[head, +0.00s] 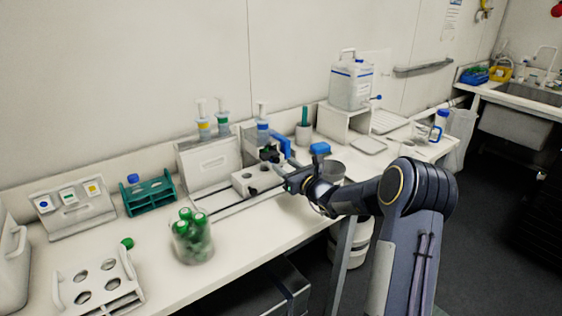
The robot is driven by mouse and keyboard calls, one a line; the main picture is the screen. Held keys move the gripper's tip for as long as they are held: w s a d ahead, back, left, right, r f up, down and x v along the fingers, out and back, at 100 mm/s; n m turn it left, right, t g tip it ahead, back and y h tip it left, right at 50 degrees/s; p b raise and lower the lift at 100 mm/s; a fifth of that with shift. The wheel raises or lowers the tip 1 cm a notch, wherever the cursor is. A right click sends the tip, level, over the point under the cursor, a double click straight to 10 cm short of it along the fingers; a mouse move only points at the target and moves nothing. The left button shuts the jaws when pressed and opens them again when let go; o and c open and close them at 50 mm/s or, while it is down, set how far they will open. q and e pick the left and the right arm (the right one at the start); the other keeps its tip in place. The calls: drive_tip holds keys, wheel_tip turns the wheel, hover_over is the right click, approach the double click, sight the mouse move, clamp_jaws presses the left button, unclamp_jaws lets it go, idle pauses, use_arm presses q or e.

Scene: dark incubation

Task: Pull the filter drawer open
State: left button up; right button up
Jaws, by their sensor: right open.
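I cannot tell for certain which part is the filter drawer. A white upright unit with a slot-like grip in its face (209,165) stands at the back of the bench, left of my right gripper. My right gripper (270,157) reaches in from the right over the bench, beside a small white block with round holes (243,182). Its jaws look apart, with nothing seen between them. Blue parts show close around it, and the wrist hides some of what lies behind. My left gripper is out of view.
Pump bottles (204,127) stand behind the white unit. A jar of green-capped tubes (192,240) stands near the front edge, with a green rack (149,195) and white rack (98,287) to the left. A white canister (351,85) sits on a stand at right.

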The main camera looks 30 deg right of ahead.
sight(266, 153)
drive_tip(key=shift+w+a, duration=0.15)
drive_tip(key=shift+w, duration=1.2)
clamp_jaws()
drive_tip(key=shift+s, duration=0.1)
